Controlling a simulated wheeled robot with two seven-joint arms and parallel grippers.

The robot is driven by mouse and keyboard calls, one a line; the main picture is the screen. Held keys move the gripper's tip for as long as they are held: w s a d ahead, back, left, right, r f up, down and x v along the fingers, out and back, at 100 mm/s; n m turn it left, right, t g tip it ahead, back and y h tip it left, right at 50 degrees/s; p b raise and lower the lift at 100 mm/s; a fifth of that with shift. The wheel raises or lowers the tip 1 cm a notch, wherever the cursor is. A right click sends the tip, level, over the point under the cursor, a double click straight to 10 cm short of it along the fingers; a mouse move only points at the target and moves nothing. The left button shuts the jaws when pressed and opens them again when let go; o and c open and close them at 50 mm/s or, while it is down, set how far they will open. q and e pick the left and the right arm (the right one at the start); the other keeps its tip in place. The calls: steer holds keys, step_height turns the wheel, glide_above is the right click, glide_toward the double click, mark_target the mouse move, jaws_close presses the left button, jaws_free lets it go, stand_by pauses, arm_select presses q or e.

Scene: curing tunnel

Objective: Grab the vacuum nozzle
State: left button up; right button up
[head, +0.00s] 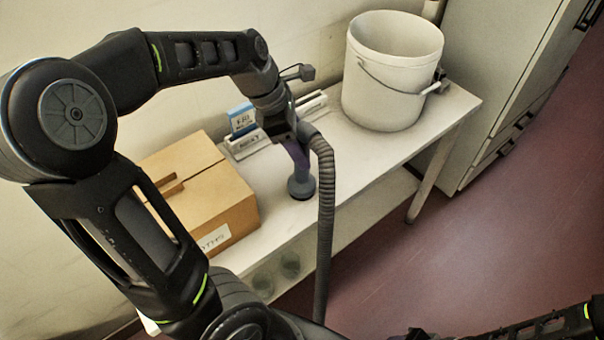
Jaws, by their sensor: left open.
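The vacuum nozzle (301,184) stands on the white table, its round dark foot down and its upper part purplish. A grey ribbed hose (326,215) runs from its top and hangs over the table's front edge. My left gripper (288,140) is open and comes down from above at the nozzle's upper part, overlapping it in the view. The fingertips are dark and partly hidden, so I cannot tell whether they touch the nozzle. My right arm shows only at the bottom right edge; its gripper is out of view.
A cardboard box (215,200) stands left of the nozzle on the table (375,150). A small holder with blue-and-white packets (242,122) is behind. A white bucket (385,85) stands at the right end. Glass jars (289,264) sit below. A grey cabinet (495,80) stands right.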

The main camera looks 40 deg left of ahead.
arm_select(q)
steer(key=shift+c, duration=0.3)
jaws_close()
stand_by(1.0)
